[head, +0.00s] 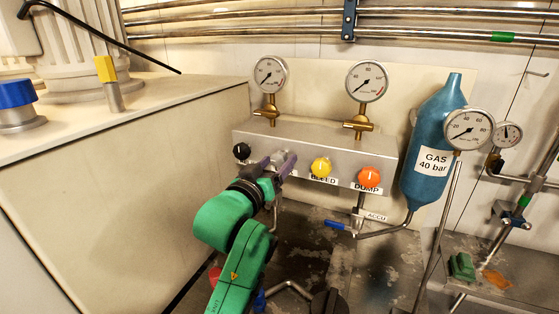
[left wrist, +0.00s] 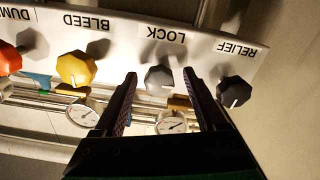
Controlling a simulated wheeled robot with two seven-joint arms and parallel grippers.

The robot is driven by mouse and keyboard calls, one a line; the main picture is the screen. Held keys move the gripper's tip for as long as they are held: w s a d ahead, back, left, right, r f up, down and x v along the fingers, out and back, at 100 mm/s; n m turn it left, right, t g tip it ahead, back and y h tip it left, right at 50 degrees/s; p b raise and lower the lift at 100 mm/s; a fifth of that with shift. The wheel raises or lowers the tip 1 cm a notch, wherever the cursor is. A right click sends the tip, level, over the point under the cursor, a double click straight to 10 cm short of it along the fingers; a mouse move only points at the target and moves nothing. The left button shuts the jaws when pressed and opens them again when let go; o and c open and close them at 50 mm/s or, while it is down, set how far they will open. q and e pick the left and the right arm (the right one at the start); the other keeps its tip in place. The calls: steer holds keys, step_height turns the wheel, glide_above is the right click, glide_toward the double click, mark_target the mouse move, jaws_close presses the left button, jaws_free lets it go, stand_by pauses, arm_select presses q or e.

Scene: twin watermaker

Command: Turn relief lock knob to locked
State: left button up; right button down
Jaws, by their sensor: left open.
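The grey lock knob (left wrist: 159,80) is on the metal panel under the label LOCK, which appears upside down in the left wrist view. The black relief knob (left wrist: 234,92) is beside it, with a pale pointer line; it is also in the head view (head: 242,151). My left gripper (left wrist: 160,74) is open, one finger on each side of the lock knob, with visible gaps. The lock knob's pointer direction is unclear. My right gripper is not in view.
The yellow bleed knob (head: 321,167) and orange dump knob (head: 369,178) are right of my gripper on the panel (head: 310,134). Gauges (head: 270,74) stand above it. A blue gas cylinder (head: 431,140) is at right, a blue-handled valve (head: 335,225) below, a pale cabinet (head: 130,170) at left.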

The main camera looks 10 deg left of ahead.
arm_select(q)
steer(key=shift+s+r, duration=0.1)
steer(key=shift+s, duration=0.15)
steer(key=shift+s+r, duration=0.1)
steer(key=shift+s, duration=0.1)
steer(key=c, duration=0.5)
steer(key=shift+a, duration=0.1)
jaws_close()
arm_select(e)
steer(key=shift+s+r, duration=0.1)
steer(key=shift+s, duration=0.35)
